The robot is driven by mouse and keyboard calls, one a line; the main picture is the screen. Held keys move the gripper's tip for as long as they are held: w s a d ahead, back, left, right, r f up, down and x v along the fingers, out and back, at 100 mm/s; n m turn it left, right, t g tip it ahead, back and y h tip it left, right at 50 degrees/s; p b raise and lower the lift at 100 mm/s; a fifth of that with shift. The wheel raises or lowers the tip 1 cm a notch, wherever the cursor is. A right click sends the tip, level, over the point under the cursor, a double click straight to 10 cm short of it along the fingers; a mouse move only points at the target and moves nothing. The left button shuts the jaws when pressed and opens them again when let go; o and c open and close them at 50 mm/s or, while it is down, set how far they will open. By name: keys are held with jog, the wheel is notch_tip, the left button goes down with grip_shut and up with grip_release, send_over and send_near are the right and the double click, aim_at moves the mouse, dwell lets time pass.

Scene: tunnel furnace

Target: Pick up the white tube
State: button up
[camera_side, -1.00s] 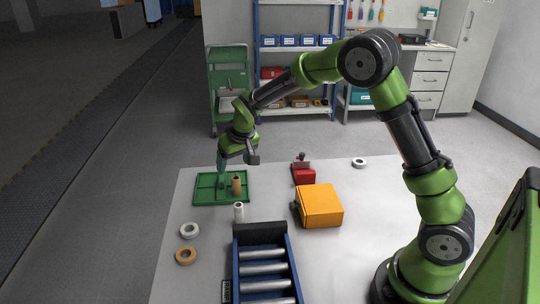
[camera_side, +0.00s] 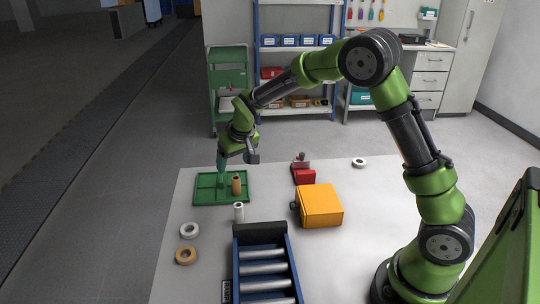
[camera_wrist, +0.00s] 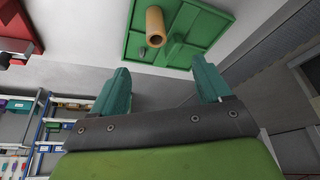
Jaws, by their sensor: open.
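The white tube (camera_side: 239,212) stands upright on the table, just in front of the green tray (camera_side: 207,198) and behind the blue roller conveyor. My gripper (camera_side: 222,168) is over the back part of the green tray, behind and a little left of the white tube. In the wrist view my gripper (camera_wrist: 162,85) shows two teal fingers spread wide with nothing between them. The white tube does not show clearly in the wrist view. A tan tube (camera_side: 236,186) stands upright in the tray, and it also shows in the wrist view (camera_wrist: 155,24).
The blue roller conveyor (camera_side: 266,270) stands at the front. A white ring (camera_side: 189,230) and a tan ring (camera_side: 186,256) lie at left. An orange box (camera_side: 321,206) and a red object (camera_side: 304,177) are at right. Another white ring (camera_side: 359,163) lies at the back right.

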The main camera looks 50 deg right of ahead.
jog(key=c, duration=0.3)
notch_tip(320, 180, up, 7)
jog(key=g+y, duration=0.1)
jog(key=g, duration=0.3)
send_over(239, 211)
jog(key=w, duration=0.1)
jog(key=f, duration=1)
jog(key=shift+d+f, duration=0.25)
jog(key=shift+f, duration=0.15)
jog(key=shift+d+f, duration=0.15)
jog(key=shift+f, duration=2.5)
